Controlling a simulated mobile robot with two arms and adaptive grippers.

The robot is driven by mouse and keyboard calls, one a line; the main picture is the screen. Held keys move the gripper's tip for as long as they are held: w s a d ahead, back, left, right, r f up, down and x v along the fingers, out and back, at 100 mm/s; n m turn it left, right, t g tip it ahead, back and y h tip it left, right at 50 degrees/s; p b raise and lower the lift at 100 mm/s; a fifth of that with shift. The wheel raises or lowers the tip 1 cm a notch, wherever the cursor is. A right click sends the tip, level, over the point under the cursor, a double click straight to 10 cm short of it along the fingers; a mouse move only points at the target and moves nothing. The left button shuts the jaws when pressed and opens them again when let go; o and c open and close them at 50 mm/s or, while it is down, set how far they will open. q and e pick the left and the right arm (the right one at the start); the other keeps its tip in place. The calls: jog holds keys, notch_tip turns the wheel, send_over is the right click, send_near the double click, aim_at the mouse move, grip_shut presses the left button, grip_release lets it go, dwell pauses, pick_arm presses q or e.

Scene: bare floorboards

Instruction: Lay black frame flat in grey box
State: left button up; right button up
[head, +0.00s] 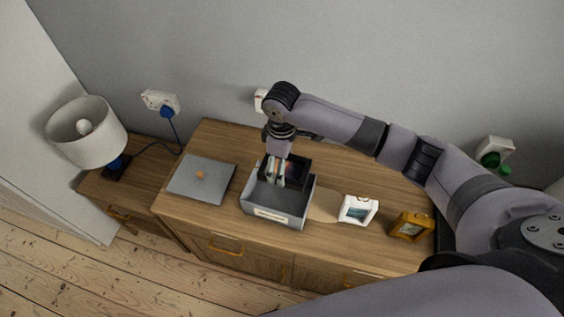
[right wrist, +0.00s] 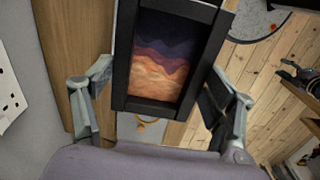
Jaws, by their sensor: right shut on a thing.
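The black frame (head: 297,170) holds a picture and sits at the far side of the grey box (head: 261,210), partly over its opening. My right gripper (head: 273,172) reaches down from above and is shut on the frame. In the right wrist view, the black frame (right wrist: 121,80) shows its purple and orange picture between the two fingers of the gripper (right wrist: 163,100). The frame looks tilted in the head view; whether it touches the box floor I cannot tell.
The box's grey lid (head: 189,184) with an orange knob lies left on the wooden dresser (head: 222,138). A white frame (head: 347,215) and a golden-brown frame (head: 401,229) stand right of the box. A lamp (head: 88,146) stands at the far left. A grey wall is behind.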

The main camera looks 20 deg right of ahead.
notch_tip(320, 180, down, 14)
jog(key=b, duration=0.6)
jog(key=shift+b, duration=0.35)
jog(key=shift+f+b, duration=0.7)
jog(key=shift+f, duration=1)
jog(key=o, duration=1.4)
jog(key=shift+c, duration=0.2)
jog(key=shift+r, duration=0.1)
notch_tip(320, 180, up, 12)
